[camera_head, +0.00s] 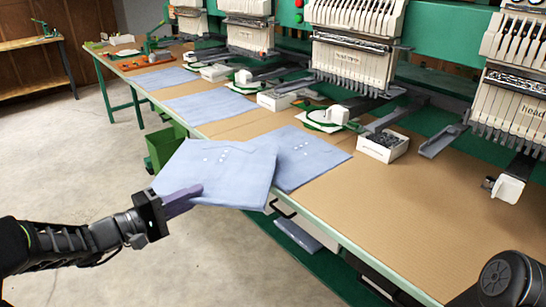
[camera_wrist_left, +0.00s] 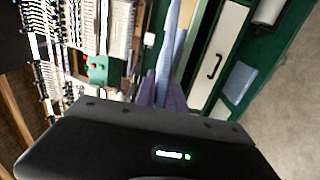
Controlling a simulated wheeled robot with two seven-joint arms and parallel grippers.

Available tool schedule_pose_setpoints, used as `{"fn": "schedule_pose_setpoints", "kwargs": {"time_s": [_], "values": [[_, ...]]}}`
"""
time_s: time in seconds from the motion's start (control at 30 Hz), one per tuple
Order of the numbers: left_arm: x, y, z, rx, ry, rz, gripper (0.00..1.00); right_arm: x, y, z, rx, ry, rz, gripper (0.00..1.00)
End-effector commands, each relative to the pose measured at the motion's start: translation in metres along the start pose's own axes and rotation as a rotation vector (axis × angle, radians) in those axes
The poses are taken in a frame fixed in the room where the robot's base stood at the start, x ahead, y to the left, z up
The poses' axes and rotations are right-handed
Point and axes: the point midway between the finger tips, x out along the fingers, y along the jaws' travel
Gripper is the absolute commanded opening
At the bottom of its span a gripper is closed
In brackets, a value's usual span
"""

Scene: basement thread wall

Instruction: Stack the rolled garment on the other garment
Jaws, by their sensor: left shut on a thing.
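My left gripper (camera_head: 186,198) is shut on the near edge of a light blue folded garment (camera_head: 222,168). The held garment looks flat, not rolled, and juts past the table's front edge. In the left wrist view the fingers (camera_wrist_left: 162,96) hold the garment, seen edge-on as a thin blue strip (camera_wrist_left: 169,48). Another light blue folded garment (camera_head: 312,160) lies flat on the table to its right. The held garment overlaps its left part in the picture; I cannot tell whether they touch. My right gripper is not in view.
More folded blue garments lie farther along the long table, one at mid-table (camera_head: 208,105) and one beyond (camera_head: 163,77). Embroidery machines (camera_head: 352,45) line its back. A small white box (camera_head: 384,145) stands behind the garments. The brown tabletop (camera_head: 420,210) at right is clear. A green bin (camera_head: 165,145) stands below the edge.

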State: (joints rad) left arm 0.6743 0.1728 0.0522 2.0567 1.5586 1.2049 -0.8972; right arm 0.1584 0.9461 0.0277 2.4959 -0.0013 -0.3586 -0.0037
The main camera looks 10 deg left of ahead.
Motion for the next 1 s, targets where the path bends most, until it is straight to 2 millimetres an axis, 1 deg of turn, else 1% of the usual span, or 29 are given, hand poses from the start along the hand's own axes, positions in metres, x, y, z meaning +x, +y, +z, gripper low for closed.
{"fn": "schedule_pose_setpoints", "kwargs": {"time_s": [0.17,0.27,0.37,0.6,0.73,0.83,0.9,1.0], "values": [[0.008,0.001,0.000,0.001,-0.003,0.001,0.00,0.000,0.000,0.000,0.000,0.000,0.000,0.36],[0.022,0.001,0.001,0.000,-0.005,0.002,0.00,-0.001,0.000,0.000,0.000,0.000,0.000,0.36],[0.045,0.001,0.001,0.000,-0.006,0.003,0.00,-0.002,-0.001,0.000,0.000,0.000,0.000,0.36],[0.115,0.001,0.002,0.000,-0.007,0.003,0.00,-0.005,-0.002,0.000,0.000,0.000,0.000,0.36],[0.147,0.001,0.002,0.000,-0.005,0.003,0.00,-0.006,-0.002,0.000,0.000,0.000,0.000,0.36],[0.161,0.001,0.001,0.000,-0.002,0.002,0.00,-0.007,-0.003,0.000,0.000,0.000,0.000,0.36],[0.166,0.001,0.000,0.001,-0.002,0.002,0.00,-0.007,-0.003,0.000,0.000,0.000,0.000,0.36],[0.169,0.001,0.000,0.002,-0.001,0.002,0.00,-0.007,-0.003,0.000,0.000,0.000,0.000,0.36]]}}
